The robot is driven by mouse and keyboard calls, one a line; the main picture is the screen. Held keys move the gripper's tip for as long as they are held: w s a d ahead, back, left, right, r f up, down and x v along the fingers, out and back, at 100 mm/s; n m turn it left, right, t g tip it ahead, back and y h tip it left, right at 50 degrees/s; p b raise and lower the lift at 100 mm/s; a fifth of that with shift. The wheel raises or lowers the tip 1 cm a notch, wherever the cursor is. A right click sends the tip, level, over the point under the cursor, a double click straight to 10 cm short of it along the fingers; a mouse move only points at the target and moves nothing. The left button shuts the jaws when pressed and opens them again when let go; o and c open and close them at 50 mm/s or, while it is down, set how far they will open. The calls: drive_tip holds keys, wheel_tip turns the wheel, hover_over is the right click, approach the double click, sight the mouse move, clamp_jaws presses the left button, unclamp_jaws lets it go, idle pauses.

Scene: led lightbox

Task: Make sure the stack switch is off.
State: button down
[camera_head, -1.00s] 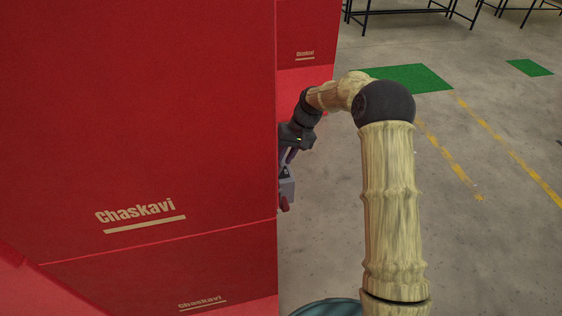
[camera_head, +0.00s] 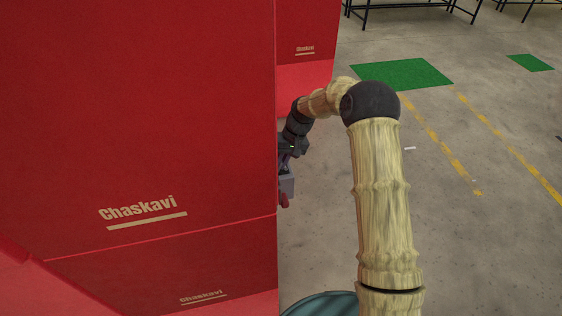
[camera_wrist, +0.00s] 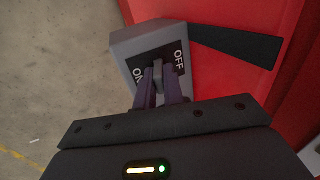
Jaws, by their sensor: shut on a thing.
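The stack switch is a grey box with a black plate (camera_wrist: 177,50) in the wrist view, marked ON at left and OFF at right. A small grey lever (camera_wrist: 158,70) stands up between the two words; I cannot tell clearly which side it leans to. My gripper's (camera_wrist: 159,84) purple fingers are on both sides of the lever, shut on it. In the head view the grey switch box (camera_head: 287,184) shows at the edge of the red cabinet, with my gripper (camera_head: 285,162) just above it, partly hidden behind the cabinet edge.
A large red cabinet (camera_head: 150,110) marked Chaskavi fills the left of the head view. A black bar (camera_wrist: 238,43) runs from the switch box across red panelling. Open concrete floor (camera_head: 470,220) with green patches and yellow lines lies to the right.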

drive_tip(key=shift+a+r+h, duration=0.1)
drive_tip(key=shift+a+h, duration=0.1)
drive_tip(key=shift+h, duration=0.4)
drive_tip(key=c, duration=1.8)
unclamp_jaws()
drive_tip(key=shift+r, duration=0.1)
drive_tip(key=b+v, duration=0.2)
drive_tip(key=v, duration=0.6)
drive_tip(key=b+v, duration=0.2)
drive_tip(key=v, duration=0.7)
drive_tip(key=shift+s+d+r+b, duration=0.1)
drive_tip(key=shift+s+d+b, duration=0.15)
drive_tip(key=shift+b, duration=0.15)
